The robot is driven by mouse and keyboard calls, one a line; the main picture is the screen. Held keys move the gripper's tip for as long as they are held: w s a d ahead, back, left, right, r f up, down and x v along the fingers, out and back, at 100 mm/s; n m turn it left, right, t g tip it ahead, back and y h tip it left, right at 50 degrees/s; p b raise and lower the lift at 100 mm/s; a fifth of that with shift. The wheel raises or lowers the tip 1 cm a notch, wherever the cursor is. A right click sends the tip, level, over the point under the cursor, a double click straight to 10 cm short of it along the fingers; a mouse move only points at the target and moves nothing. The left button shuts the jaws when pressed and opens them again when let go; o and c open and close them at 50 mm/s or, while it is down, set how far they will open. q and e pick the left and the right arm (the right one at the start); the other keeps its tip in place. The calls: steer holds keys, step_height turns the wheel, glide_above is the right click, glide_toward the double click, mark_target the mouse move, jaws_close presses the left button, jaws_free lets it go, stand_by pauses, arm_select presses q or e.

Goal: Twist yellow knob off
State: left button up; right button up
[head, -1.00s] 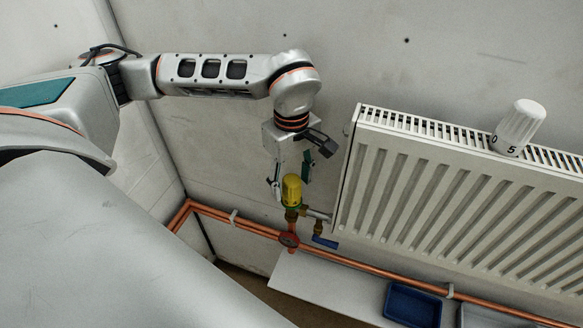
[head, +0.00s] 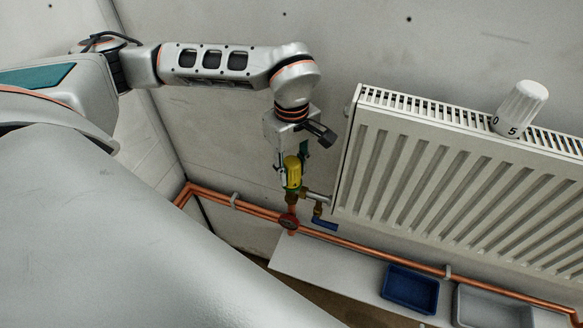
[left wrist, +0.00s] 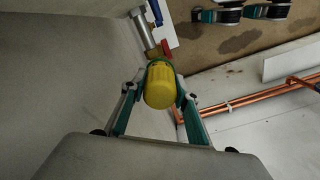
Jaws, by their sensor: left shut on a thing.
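The yellow knob (head: 292,173) sits upright on the valve at the lower left corner of the radiator. It also shows in the left wrist view (left wrist: 160,84), with a green ring behind it. My left gripper (head: 291,178) comes down from above and is shut on the yellow knob, one finger on each side. In the left wrist view the two fingers (left wrist: 158,98) flank the knob. The knob is still seated on the valve body (head: 291,197). My right gripper is not in view.
The white radiator (head: 450,180) is close on the right, with a white numbered knob (head: 520,108) on top. A blue tray (head: 410,289) and a grey tray (head: 492,308) rest on the shelf.

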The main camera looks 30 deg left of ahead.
arm_select(q)
steer(key=shift+f, duration=0.2)
steer(key=shift+s+n, duration=0.1)
steer(key=shift+n, duration=0.2)
steer(key=n+b, duration=0.1)
steer(key=n, duration=0.4)
steer(key=shift+f, duration=0.1)
steer(key=n+b, duration=0.1)
steer(key=n, duration=0.5)
steer(key=shift+w+r+p, duration=0.2)
steer(key=shift+r+p, duration=0.35)
steer(key=shift+r, duration=0.3)
